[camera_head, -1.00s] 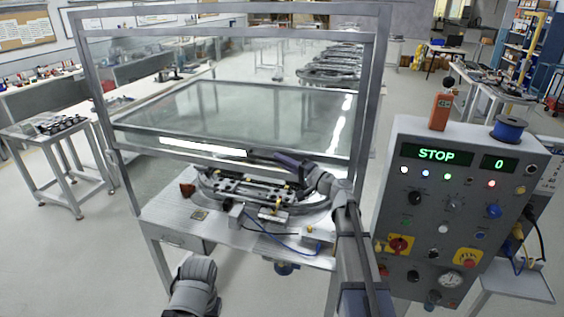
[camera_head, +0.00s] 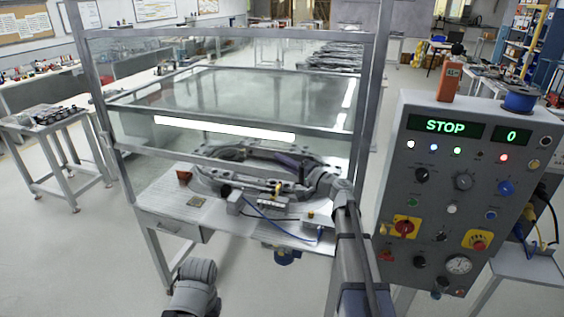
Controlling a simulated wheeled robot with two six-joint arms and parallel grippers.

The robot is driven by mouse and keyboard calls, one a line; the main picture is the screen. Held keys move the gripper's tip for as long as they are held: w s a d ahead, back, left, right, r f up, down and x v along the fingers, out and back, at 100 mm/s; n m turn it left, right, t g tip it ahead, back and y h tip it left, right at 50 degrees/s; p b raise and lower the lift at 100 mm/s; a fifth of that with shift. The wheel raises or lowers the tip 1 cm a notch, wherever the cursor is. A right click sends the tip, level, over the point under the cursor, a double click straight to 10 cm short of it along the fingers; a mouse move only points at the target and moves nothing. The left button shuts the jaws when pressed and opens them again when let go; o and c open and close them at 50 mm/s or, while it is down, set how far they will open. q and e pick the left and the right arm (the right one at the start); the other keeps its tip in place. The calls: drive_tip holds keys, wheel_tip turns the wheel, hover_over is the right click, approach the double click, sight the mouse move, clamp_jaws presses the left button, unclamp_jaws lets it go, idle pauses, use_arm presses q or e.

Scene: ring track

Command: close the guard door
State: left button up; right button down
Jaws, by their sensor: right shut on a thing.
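The guard door (camera_head: 220,33) is a clear panel in a grey metal frame, in front of the ring track (camera_head: 225,183) on the bench. My right arm reaches in from the bottom right. My right gripper (camera_head: 292,162) is at the right part of the lower rail and is shut on the guard door. The exact grip is partly hidden by my wrist. Part of my left arm shows at the bottom; its gripper is out of view.
A control box (camera_head: 468,190) reading STOP and 0 stands close to the right of my right arm. A blue cable (camera_head: 272,225) and small parts lie on the bench's front. A side table (camera_head: 50,130) stands at the left, with open floor between.

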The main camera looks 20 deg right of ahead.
wheel_tip(320, 180, down, 32)
drive_tip(key=b, duration=3)
drive_tip(key=shift+f+b, duration=0.2)
drive_tip(key=shift+b, duration=0.1)
drive_tip(key=shift+s, duration=0.15)
drive_tip(key=c, duration=1.1)
unclamp_jaws()
drive_tip(key=shift+f, duration=0.15)
drive_tip(key=shift+o, duration=1.3)
drive_tip(key=v, duration=0.7)
drive_tip(key=shift+s+d+b, duration=0.25)
drive_tip(key=shift+b, duration=0.05)
